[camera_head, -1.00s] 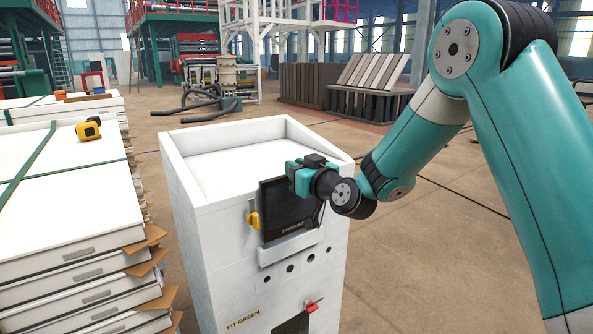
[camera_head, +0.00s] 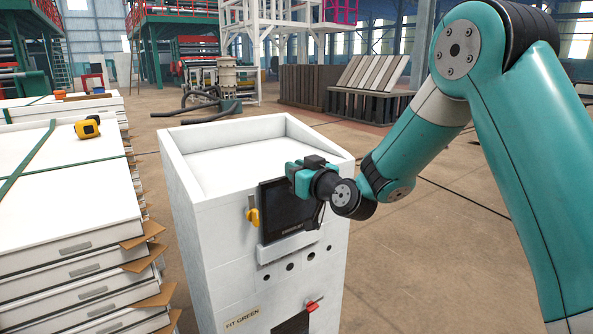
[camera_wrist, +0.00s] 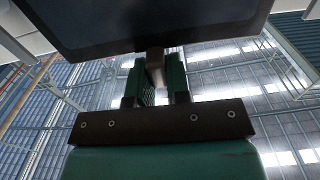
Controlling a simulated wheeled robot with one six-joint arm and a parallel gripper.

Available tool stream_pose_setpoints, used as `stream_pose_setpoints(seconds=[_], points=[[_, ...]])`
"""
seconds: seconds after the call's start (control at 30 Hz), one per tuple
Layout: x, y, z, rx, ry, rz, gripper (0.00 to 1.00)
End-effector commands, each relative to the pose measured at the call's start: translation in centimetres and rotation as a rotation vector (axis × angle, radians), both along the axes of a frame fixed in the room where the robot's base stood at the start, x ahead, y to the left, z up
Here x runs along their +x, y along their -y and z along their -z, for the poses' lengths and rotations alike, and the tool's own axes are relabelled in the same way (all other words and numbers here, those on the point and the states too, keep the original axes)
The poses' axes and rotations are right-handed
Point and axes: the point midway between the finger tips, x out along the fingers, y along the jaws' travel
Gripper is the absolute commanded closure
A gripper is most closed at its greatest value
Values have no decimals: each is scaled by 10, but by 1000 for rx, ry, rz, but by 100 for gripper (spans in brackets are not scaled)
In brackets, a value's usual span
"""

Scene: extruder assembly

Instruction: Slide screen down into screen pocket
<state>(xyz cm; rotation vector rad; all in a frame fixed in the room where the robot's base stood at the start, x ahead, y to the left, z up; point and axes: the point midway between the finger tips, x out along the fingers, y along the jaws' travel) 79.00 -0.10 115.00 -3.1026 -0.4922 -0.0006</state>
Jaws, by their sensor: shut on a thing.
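The black flat screen (camera_head: 285,212) stands upright against the front face of the white cabinet (camera_head: 205,225). Its lower edge is behind the lip of the white screen pocket (camera_head: 291,247), and the lettering along its bottom sits right at that lip. My teal gripper (camera_head: 297,177) is at the upper right of the screen and shut on it. In the wrist view the gripper (camera_wrist: 157,78) closes on a small tab at the dark screen's edge (camera_wrist: 140,28). The inside of the pocket is hidden.
Dark round holes and a red switch (camera_head: 312,306) are below the pocket. The cabinet's open top tray (camera_head: 240,148) is empty. Stacked white panels (camera_head: 70,190) stand at left; floor at right is clear.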

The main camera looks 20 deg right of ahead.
Motion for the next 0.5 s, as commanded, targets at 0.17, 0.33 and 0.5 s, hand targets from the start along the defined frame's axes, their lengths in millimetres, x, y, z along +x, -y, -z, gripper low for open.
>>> stream_pose_setpoints(seconds=[0.17, 0.33, 0.5], points=[[0, 0, 4, 1, 3, 0, 100], [0, 0, 8, 1, 3, 0, 100], [0, 0, 12, 1, 3, 0, 100]])
